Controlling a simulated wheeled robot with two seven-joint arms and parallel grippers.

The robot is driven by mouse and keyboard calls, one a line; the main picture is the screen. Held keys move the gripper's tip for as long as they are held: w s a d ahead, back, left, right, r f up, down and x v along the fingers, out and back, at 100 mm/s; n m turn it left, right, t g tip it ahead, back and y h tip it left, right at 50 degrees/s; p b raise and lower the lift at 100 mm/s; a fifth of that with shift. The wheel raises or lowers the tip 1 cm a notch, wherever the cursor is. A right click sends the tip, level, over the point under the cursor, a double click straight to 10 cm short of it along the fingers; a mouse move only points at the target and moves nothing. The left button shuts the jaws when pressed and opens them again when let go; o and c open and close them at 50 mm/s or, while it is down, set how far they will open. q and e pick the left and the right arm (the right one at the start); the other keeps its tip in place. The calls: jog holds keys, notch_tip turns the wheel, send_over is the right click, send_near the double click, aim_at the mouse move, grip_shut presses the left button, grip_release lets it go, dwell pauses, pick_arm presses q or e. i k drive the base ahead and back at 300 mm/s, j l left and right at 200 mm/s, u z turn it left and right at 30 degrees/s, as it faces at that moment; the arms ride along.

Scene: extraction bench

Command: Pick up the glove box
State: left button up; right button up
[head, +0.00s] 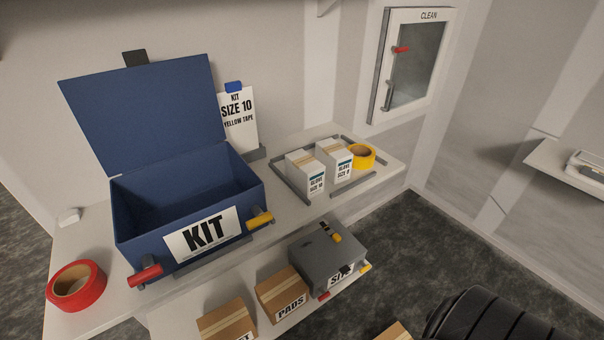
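Two white glove boxes with tan tops stand upright side by side in a shallow grey tray (293,184) on the bench. The left glove box (304,171) has a label that seems to read size 10. The right glove box (333,159) has a similar label whose number is too small to read surely. A card (238,119) behind the bench reads "KIT SIZE 10 YELLOW TAPE". The blue kit box (150,237) stands left of the tray with its lid raised; its visible inside looks empty.
Yellow tape (362,156) lies at the tray's right end. Red tape (76,286) lies at the bench's left. A grey case (322,253) and cardboard boxes (282,294) sit on a lower shelf in front. A wall cabinet (414,62) marked CLEAN is shut.

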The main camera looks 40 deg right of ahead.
aim_at(307, 172)
jog(key=l+z, duration=0.15)
jog(key=z, duration=0.3)
jog(key=l+z, duration=0.2)
jog(key=z, duration=0.25)
jog(key=l+z, duration=0.15)
jog(key=z, duration=0.35)
jog(key=l+z, duration=0.2)
jog(key=z, duration=0.25)
jog(key=i+l, duration=0.15)
